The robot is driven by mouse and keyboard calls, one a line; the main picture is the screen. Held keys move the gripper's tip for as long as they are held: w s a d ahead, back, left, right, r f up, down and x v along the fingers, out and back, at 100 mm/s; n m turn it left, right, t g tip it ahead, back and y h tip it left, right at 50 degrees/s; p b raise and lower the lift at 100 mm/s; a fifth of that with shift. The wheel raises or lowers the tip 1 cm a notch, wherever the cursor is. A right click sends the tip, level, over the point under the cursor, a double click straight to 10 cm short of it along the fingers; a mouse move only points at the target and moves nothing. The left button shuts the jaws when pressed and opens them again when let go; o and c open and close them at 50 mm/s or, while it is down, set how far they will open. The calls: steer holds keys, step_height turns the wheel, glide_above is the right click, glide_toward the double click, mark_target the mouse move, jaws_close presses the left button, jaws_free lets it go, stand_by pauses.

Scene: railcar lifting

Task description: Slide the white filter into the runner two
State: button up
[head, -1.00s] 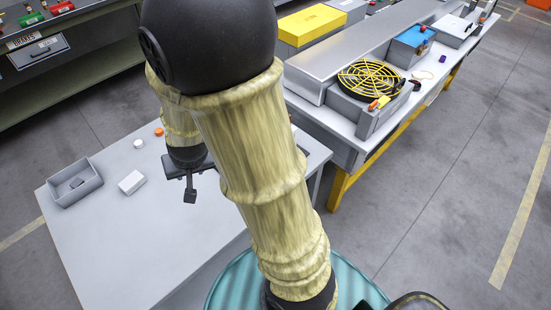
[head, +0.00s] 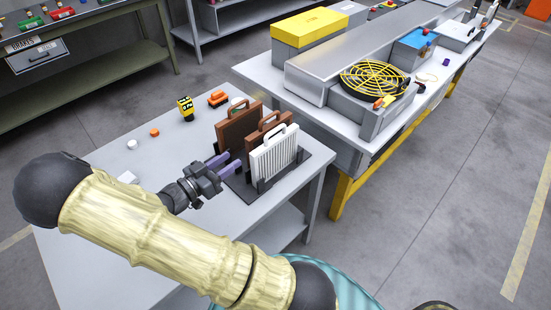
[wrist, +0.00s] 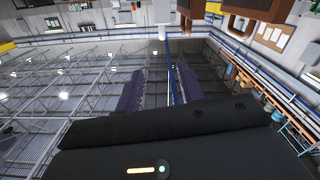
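The white filter (head: 274,155) is a ribbed upright panel with a handle on top. It stands at the front of a dark rack (head: 234,183), with brown filters (head: 240,128) behind it. My gripper (head: 230,163) is left of the rack, its purple fingers pointing at the filters. In the wrist view the two fingers (wrist: 160,88) are apart with nothing between them. Parts of brown filters (wrist: 250,8) show upside down at the top edge there. Whether a finger touches a filter is unclear. I cannot tell which part is runner two.
The grey table (head: 105,240) also holds a yellow-black item (head: 185,109), an orange item (head: 218,98) and small caps (head: 132,145). A long bench at right carries a grey housing (head: 350,65) with a yellow fan guard (head: 374,80). Floor is clear at right.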

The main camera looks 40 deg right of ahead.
steer(key=shift+d, duration=0.1)
steer(key=p, duration=0.3)
glide_toward(271, 133)
steer(key=d, duration=0.4)
steer(key=shift+w+d+r, duration=0.2)
steer(key=shift+w+d, duration=0.1)
steer(key=shift+d+f, duration=0.1)
steer(key=shift+d, duration=0.35)
steer(key=shift+w+d+f+p, duration=0.15)
steer(key=shift+d+p, duration=0.2)
steer(key=shift+d, duration=0.5)
steer(key=shift+w+d+f+p, duration=0.15)
steer(key=shift+d+p, duration=0.2)
steer(key=shift+d, duration=0.5)
steer(key=shift+w+d+f+p, duration=0.15)
steer(key=shift+d+p, duration=0.2)
steer(key=shift+d, duration=0.5)
